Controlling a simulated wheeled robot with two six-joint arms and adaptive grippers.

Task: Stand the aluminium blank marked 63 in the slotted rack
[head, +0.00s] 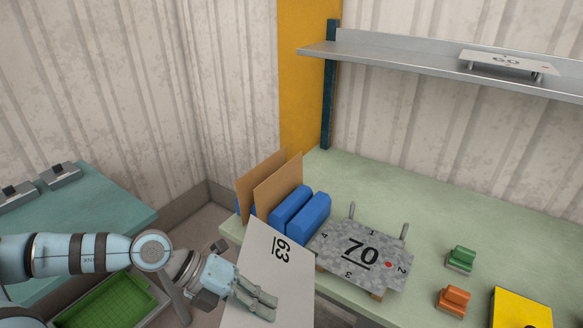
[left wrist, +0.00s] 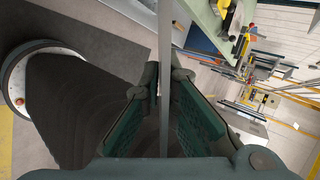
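The aluminium blank marked 63 (head: 280,250) is a pale flat sheet, held tilted in front of the table's left edge in the head view. My left gripper (head: 258,302) is shut on its lower part. In the left wrist view the blank (left wrist: 165,70) shows edge-on between the fingers of my left gripper (left wrist: 165,95). The slotted rack (head: 308,218) has blue blocks and stands on the table just behind the blank. Brown sheets (head: 277,186) stand upright at its left side. The blank partly hides the rack's near end. My right gripper is not in view.
Green (head: 461,259) and orange (head: 453,300) blocks and a yellow object (head: 520,310) are farther right. A shelf (head: 420,62) overhangs the back, holding a marked plate (head: 507,62).

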